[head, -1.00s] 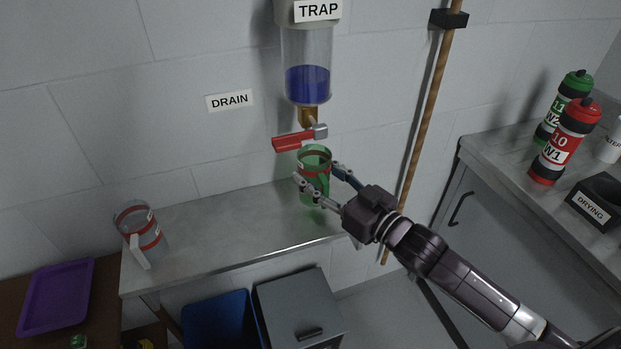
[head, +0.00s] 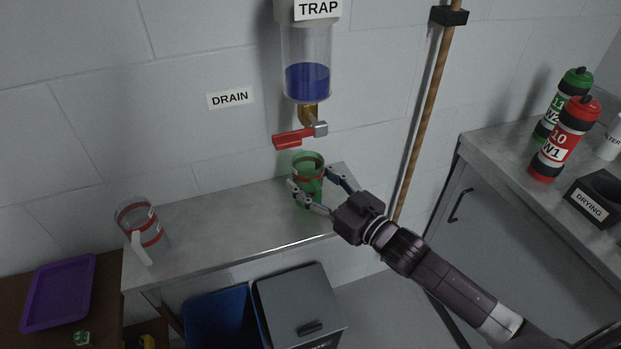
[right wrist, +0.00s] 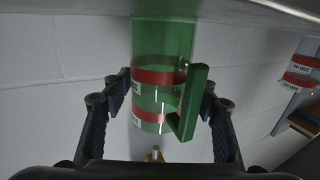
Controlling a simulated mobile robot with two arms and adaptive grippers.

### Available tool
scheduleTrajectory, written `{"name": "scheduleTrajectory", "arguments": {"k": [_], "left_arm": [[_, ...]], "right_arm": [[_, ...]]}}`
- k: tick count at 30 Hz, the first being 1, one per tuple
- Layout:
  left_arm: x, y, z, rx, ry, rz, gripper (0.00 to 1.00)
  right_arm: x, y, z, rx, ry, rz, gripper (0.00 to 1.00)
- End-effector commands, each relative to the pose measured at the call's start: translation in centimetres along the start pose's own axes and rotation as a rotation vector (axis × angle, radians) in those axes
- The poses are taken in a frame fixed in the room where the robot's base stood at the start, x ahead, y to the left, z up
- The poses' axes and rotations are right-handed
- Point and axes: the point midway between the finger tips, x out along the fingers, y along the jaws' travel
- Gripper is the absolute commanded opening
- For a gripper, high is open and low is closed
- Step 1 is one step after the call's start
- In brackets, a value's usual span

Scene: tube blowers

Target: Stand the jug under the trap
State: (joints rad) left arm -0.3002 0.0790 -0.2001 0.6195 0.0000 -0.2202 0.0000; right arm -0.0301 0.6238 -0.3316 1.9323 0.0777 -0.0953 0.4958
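The green see-through jug (head: 310,170) with red bands is upright over the steel bench, below the trap (head: 307,62). Its rim is a little below the red tap lever (head: 294,138). I cannot tell whether its base touches the bench. The trap holds blue liquid. My left gripper is out of view.
A clear jug (head: 140,228) with red bands stands at the left end of the bench (head: 215,232). The bench middle is clear. A wooden pole (head: 430,110) rises right of the trap. A blue bin (head: 222,318) and grey bin (head: 298,300) stand below. Bottles stand far right.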

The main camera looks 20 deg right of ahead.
Motion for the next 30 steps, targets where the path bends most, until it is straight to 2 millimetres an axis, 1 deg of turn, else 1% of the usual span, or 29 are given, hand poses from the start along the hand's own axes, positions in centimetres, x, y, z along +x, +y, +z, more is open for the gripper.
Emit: {"name": "scheduleTrajectory", "arguments": {"k": [8,11,14,17,24,30], "left_arm": [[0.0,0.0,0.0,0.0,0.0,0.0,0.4],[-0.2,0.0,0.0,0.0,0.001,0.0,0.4],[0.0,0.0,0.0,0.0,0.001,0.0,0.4],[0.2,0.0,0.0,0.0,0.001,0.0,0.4],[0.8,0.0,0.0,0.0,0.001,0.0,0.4],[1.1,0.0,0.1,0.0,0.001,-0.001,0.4]], "right_arm": [[0.0,0.0,0.0,0.0,0.0,0.0,0.63],[0.0,0.0,-0.3,0.0,0.001,0.0,0.63],[-0.7,0.0,-0.1,0.001,-0.002,0.001,0.63],[-2.0,0.0,0.0,0.001,-0.002,0.0,0.63],[-6.2,0.0,0.0,-0.001,-0.004,0.0,0.63],[-9.3,0.0,-0.1,0.001,-0.003,0.0,0.63]]}}
